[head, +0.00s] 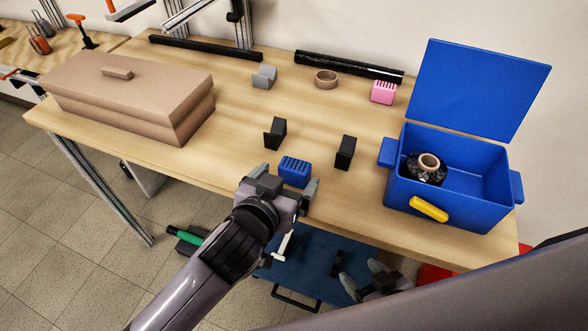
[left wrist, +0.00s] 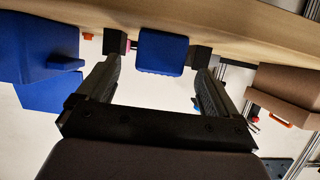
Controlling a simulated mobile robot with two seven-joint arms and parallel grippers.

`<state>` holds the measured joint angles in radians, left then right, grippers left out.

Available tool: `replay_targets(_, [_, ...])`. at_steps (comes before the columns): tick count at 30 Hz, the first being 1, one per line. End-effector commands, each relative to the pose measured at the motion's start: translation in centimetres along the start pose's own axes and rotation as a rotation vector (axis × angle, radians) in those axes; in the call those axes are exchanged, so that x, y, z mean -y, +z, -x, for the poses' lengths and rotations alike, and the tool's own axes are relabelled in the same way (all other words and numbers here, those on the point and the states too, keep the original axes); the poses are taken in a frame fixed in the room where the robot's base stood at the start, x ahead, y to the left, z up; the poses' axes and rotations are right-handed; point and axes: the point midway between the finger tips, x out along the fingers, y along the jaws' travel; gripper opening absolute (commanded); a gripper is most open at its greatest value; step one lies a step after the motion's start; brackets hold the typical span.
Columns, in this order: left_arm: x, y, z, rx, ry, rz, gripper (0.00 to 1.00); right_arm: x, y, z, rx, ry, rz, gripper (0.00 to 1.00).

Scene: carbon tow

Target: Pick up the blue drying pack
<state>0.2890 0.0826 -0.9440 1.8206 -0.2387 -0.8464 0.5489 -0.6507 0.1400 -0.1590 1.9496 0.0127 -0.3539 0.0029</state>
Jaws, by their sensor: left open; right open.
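The blue drying pack (head: 295,171) is a small ribbed block standing near the table's front edge. In the left wrist view the pack (left wrist: 162,55) shows between the two fingertips. My left gripper (head: 287,184) is open and empty just in front of the pack, its fingers spread to either side. Its fingers (left wrist: 158,70) also frame the pack in the left wrist view; I cannot tell whether they reach past its near face. My right gripper (head: 366,276) is open and empty, low in front of the table's edge.
Two black blocks (head: 275,133) (head: 345,152) stand behind the pack. A pink pack (head: 383,92), a brown ring (head: 326,79) and a grey block (head: 264,77) stand further back. An open blue box (head: 450,217) holding a dark spool is right; a brown lidded box (head: 128,90) is left.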

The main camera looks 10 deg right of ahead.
Motion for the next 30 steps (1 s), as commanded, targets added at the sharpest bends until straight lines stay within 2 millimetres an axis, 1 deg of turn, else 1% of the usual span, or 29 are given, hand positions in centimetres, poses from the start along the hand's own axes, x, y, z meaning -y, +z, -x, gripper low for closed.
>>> replay_targets(13, [0.0, 0.3, -4.5, -0.001, 0.000, -0.002, 0.94, 0.0, 0.0, 0.0, 0.000, -0.001, 0.000, 0.64])
replay_targets(17, [0.0, 0.3, -5.0, -0.001, 0.001, 0.000, 0.94, 0.0, 0.0, 0.0, 0.000, -0.001, 0.000, 0.64])
replay_targets(24, [0.0, 0.3, -5.1, -0.001, 0.001, 0.000, 0.94, 0.0, 0.0, 0.0, 0.000, -0.001, 0.000, 0.64])
replay_targets(25, [0.0, 0.3, -5.1, -0.001, 0.001, 0.000, 0.87, 0.0, 0.0, 0.0, 0.000, -0.001, 0.000, 0.64])
replay_targets(26, [0.0, 0.3, -5.1, -0.001, 0.001, 0.000, 0.77, 0.0, 0.0, 0.0, 0.000, -0.001, 0.000, 0.64])
replay_targets(27, [0.0, 0.3, -5.1, -0.001, 0.001, 0.000, 0.64, 0.0, 0.0, 0.0, 0.000, -0.001, 0.000, 0.64])
replay_targets(29, [0.0, 0.3, -5.1, -0.001, 0.001, 0.000, 0.45, 0.0, 0.0, 0.0, 0.000, -0.001, 0.000, 0.64])
replay_targets(30, [0.0, 0.4, -5.1, 0.000, 0.001, 0.000, 0.38, 0.0, 0.0, 0.0, 0.000, -0.001, 0.000, 0.64])
